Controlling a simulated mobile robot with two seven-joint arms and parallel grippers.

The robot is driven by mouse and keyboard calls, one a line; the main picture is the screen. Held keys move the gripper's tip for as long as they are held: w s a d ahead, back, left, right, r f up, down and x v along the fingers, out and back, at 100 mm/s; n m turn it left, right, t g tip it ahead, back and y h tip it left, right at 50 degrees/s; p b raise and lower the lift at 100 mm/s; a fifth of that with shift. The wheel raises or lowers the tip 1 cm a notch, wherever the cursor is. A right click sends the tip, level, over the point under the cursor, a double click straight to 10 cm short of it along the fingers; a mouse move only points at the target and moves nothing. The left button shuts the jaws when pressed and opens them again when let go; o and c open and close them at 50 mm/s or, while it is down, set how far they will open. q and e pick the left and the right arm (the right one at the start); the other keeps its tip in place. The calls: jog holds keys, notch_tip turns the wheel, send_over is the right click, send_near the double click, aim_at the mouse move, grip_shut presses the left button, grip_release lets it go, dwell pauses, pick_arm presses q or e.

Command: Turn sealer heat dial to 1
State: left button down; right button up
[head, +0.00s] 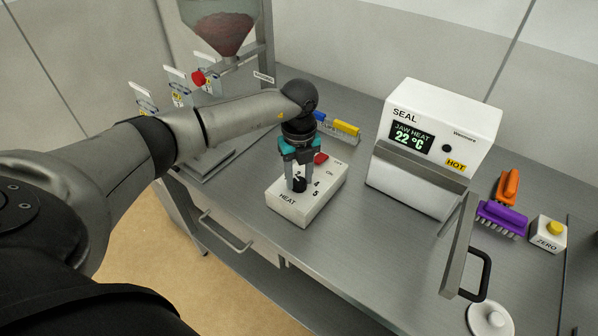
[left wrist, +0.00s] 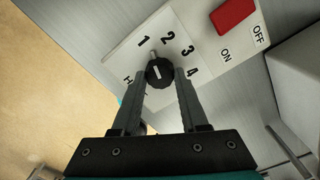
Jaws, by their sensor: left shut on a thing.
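The black heat dial (left wrist: 159,72) sits on a white control box (head: 325,196) marked HEAT, with numbers around it. In the left wrist view a small grey nub at the dial's edge points between 1 and 2, nearer the 1 (left wrist: 144,40). In the head view the dial (head: 299,184) is partly hidden by my fingers. My left gripper (head: 299,180) reaches down from above and is shut on the dial, one finger on each side. It also shows in the left wrist view (left wrist: 163,76). My right gripper is out of view.
A red ON/OFF switch (left wrist: 234,15) is on the same box. The white sealer (head: 420,160) reads 22 °C and is marked HOT, with a lever handle (head: 475,275) in front. Yellow and blue items (head: 346,128) lie behind the box. A hopper (head: 222,30) stands at the back left.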

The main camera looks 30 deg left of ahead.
aim_at(299, 181)
pick_arm(q)
jog(key=shift+r+n, duration=0.1)
jog(key=shift+n, duration=0.6)
jog(key=shift+p, duration=0.3)
jog(key=shift+c, duration=2.2)
grip_release()
notch_tip(299, 181, up, 15)
